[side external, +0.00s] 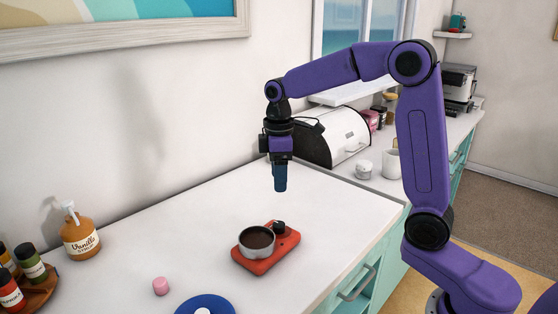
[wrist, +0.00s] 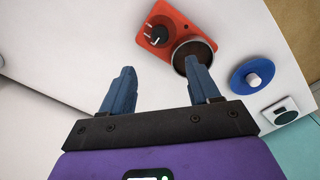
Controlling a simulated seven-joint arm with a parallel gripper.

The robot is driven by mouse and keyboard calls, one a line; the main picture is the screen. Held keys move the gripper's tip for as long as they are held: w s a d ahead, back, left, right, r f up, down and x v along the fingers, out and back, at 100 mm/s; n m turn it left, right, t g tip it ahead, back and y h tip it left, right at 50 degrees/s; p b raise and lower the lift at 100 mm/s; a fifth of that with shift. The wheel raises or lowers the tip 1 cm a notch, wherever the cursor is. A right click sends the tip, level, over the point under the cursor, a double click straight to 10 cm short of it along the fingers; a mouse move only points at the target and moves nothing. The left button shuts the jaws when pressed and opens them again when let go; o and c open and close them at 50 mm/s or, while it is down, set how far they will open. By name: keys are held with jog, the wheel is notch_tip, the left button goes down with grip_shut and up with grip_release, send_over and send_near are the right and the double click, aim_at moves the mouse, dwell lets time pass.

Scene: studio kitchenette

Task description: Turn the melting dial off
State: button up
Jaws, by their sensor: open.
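A red-orange melting unit (side external: 268,264) sits on the white counter with a round metal pot (side external: 257,243) of dark brown contents on it. Its black dial (side external: 279,227) is on the unit beside the pot. In the wrist view the dial (wrist: 157,34) shows a pale pointer mark, with the pot (wrist: 195,54) to its right. My gripper (side external: 280,190) hangs above the counter, behind and above the unit, touching nothing. In the wrist view my gripper (wrist: 164,78) has its two blue fingers apart with nothing between them. The dial's setting labels are too small to read.
A vanilla syrup bottle (side external: 80,236) and spice jars (side external: 30,262) stand at left. A bread box (side external: 335,137) is behind.

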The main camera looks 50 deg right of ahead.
jog(key=shift+r, duration=1.8)
jog(key=s+a+f+n, duration=0.1)
jog(key=s+f, duration=0.1)
jog(key=s, duration=0.8)
jog(key=s+a+f+n, duration=0.1)
jog(key=s+f, duration=0.2)
jog(key=s, duration=0.7)
jog(key=s+a+f, duration=0.1)
jog(key=s+f, duration=0.2)
jog(key=s, duration=0.7)
jog(key=shift+s+f+n, duration=0.15)
jog(key=shift+f+n, duration=0.1)
jog(key=shift+n, duration=0.15)
jog(key=shift+a, duration=0.1)
